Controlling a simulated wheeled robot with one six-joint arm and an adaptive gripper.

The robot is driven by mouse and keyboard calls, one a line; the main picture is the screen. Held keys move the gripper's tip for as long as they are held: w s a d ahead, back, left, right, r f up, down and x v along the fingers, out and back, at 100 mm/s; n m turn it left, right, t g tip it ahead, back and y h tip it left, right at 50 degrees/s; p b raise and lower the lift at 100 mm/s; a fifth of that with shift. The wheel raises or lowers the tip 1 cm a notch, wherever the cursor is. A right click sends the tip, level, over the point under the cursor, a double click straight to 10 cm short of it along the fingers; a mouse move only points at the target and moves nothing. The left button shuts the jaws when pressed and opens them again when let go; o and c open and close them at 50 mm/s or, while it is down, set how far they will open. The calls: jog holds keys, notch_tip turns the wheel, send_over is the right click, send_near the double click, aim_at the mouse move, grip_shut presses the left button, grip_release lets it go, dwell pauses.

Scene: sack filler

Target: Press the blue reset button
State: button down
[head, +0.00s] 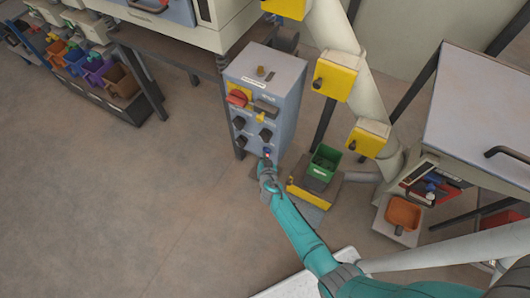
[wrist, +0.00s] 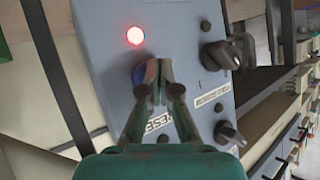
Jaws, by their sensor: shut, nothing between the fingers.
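The blue reset button (wrist: 150,68) is on the front of a grey-blue control box (head: 264,84). In the wrist view it is mostly hidden behind my fingertips, with a blue edge showing. My gripper (wrist: 152,84) is shut and empty, its tips right at the button. I cannot tell whether they touch it or whether it is pressed in. In the head view my gripper (head: 266,164) is at the lower front of the box. A red lamp (wrist: 135,35) glows near the button. A label below, partly covered by my fingers, shows part of "RESET".
Black knobs (wrist: 221,54) sit on the same panel beside my fingers. A red switch (head: 237,97) is higher on the box. A green bin (head: 323,162) and yellow parts stand to the right. Open floor (head: 130,210) lies to the left.

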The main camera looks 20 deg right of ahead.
jog(key=shift+w+d, duration=0.1)
dwell(0.3)
jog(key=shift+s+a, duration=0.45)
jog(key=shift+a, duration=0.2)
jog(key=s+a, duration=0.3)
jog(key=a, duration=0.1)
jog(key=shift+s+a, duration=0.3)
jog(key=shift+a, duration=0.1)
dwell(0.7)
